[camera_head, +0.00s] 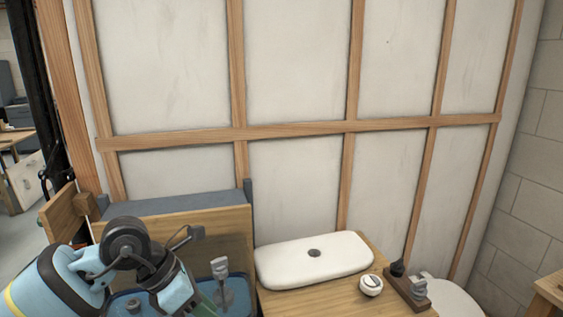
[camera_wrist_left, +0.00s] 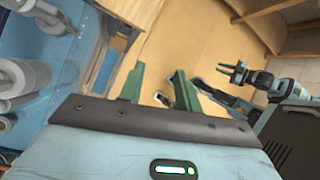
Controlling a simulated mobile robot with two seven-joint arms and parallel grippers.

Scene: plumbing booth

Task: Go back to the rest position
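My left arm comes in at the lower left of the head view, bent over a blue tray (camera_head: 238,283). Its gripper is mostly cut off at the bottom edge there. In the left wrist view my left gripper (camera_wrist_left: 159,88) shows two green fingers spread apart, with nothing held between them. My right gripper (camera_wrist_left: 234,71) shows at the right of the left wrist view, on an arm with blue-grey parts. Its two fingers stand apart with nothing visible between them. It is out of the head view.
A white basin (camera_head: 314,259) lies on a wooden counter (camera_head: 318,300). A small white round part (camera_head: 371,285) and a dark block with fittings (camera_head: 408,287) sit to its right. A grey metal fitting (camera_head: 220,270) stands in the tray. A wood-framed wall rises behind.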

